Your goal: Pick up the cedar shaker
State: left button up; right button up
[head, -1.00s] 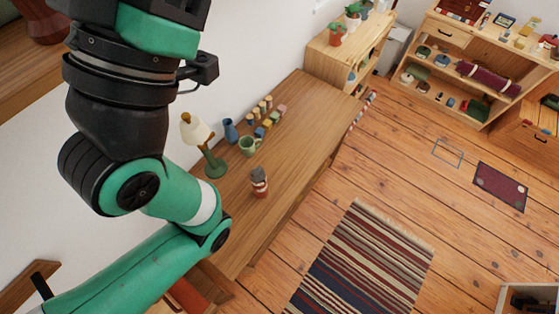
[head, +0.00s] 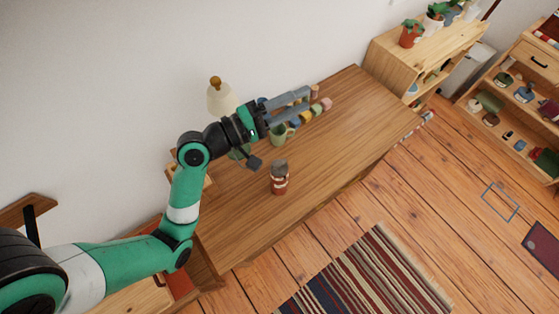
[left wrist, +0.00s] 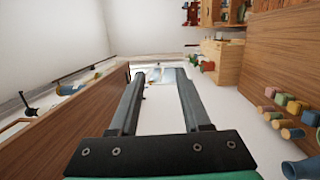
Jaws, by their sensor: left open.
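The frames do not clearly show which thing is the cedar shaker. A small upright red-brown piece with a pale band and grey top (head: 279,178) stands alone on the table's near half. Several small wooden cylinders and coloured pieces stand in rows by the wall, partly hidden by my gripper; a pink one (head: 326,103) shows. My left gripper (head: 310,97) is open above these rows, pointing right. Nothing is between its fingers (left wrist: 160,76). My right gripper is out of view.
A green mug (head: 278,134) stands under my left gripper. A lamp (head: 220,97) stands behind my arm at the wall. A low shelf with potted plants (head: 400,62) adjoins the table's far end. The table's right front half (head: 335,135) is clear.

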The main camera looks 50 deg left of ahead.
pick_arm(q)
jog(key=s+a+f+n+g+b, duration=0.1)
jog(key=s+f+n, duration=0.15)
jog(key=f, duration=0.45)
jog(key=s+a+f+n+b, duration=0.1)
jog(key=s+f+n, duration=0.1)
jog(key=f+n, duration=0.3)
jog(key=n+y+b, duration=0.1)
jog(key=n+b, duration=0.2)
jog(key=n, duration=0.7)
send_near(272, 168)
jog(key=w, duration=0.3)
jog(key=w+d, duration=0.1)
jog(key=w, duration=0.1)
jog(key=shift+f, duration=0.2)
jog(key=shift+s+f+n, duration=0.1)
jog(key=shift+s+n, duration=0.05)
jog(key=shift+n, duration=0.4)
jog(key=w, duration=0.5)
jog(key=w+d, duration=0.1)
jog(key=w, duration=0.1)
jog(key=shift+w+d, duration=0.1)
jog(key=shift+w, duration=0.25)
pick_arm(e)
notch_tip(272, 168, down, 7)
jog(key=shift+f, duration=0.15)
pick_arm(q)
grip_shut()
jog(key=shift+r, duration=0.2)
